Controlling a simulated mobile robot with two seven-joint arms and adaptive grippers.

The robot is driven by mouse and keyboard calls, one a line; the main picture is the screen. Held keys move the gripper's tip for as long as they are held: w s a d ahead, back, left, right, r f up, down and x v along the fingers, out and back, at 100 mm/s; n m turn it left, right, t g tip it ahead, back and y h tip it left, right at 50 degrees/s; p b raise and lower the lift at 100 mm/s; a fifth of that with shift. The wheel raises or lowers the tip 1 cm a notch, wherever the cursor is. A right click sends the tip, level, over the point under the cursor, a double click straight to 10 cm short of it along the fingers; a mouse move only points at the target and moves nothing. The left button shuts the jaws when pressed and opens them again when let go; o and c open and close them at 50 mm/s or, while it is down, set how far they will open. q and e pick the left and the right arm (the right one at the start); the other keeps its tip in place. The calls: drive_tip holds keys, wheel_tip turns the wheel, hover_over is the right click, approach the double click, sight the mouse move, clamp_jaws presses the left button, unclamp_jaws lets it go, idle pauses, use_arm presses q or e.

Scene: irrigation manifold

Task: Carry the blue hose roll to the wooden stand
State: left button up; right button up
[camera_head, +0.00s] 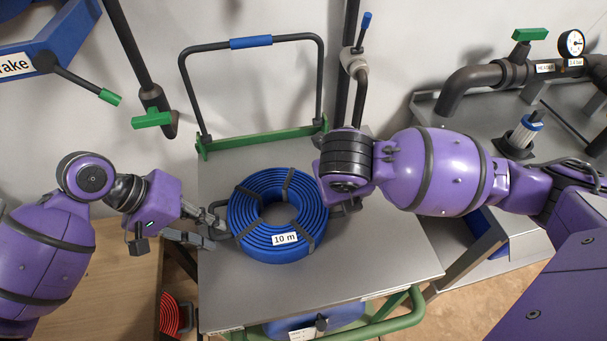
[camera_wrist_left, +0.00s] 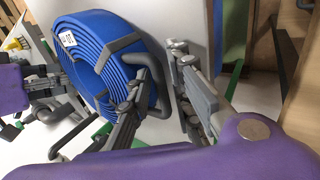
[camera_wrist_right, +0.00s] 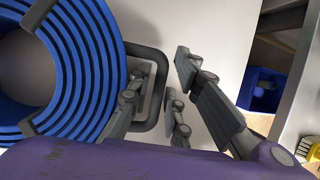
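The blue hose roll (camera_head: 236,213), labelled 10 m, lies flat on the metal top of a cart (camera_head: 375,265). It has dark straps and a grey handle on each side. My left gripper (camera_head: 207,231) is at its left side, open. In the left wrist view the fingers (camera_wrist_left: 168,100) stand apart near the left handle (camera_wrist_left: 163,85). My right gripper (camera_wrist_right: 165,100) is open, its fingers on either side of the right handle's bar (camera_wrist_right: 158,95); the wrist mostly hides it in the head view. The wooden stand (camera_head: 115,285) is at the lower left, beside the cart.
The cart has a green push frame (camera_head: 265,135) at the back. A red coil (camera_head: 170,315) sits low between stand and cart. A grey bench with pipe (camera_head: 470,82), gauge (camera_head: 571,43) and filter (camera_head: 525,131) stands at right. A green-handled lever (camera_head: 152,118) hangs at left. The visible stand top is clear.

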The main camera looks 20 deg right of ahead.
use_arm(q)
drive_tip(key=shift+d+f, duration=0.2)
drive_tip(key=shift+f, duration=0.1)
use_arm(e)
drive_tip(key=shift+w+f, duration=0.2)
drive_tip(key=shift+w, duration=0.05)
use_arm(q)
drive_tip(key=shift+c, duration=0.5)
use_arm(e)
drive_tip(key=shift+c, duration=0.4)
use_arm(q)
clamp_jaws()
use_arm(e)
clamp_jaws()
use_arm(q)
drive_tip(key=shift+r, duration=0.1)
use_arm(e)
drive_tip(key=shift+r, duration=0.1)
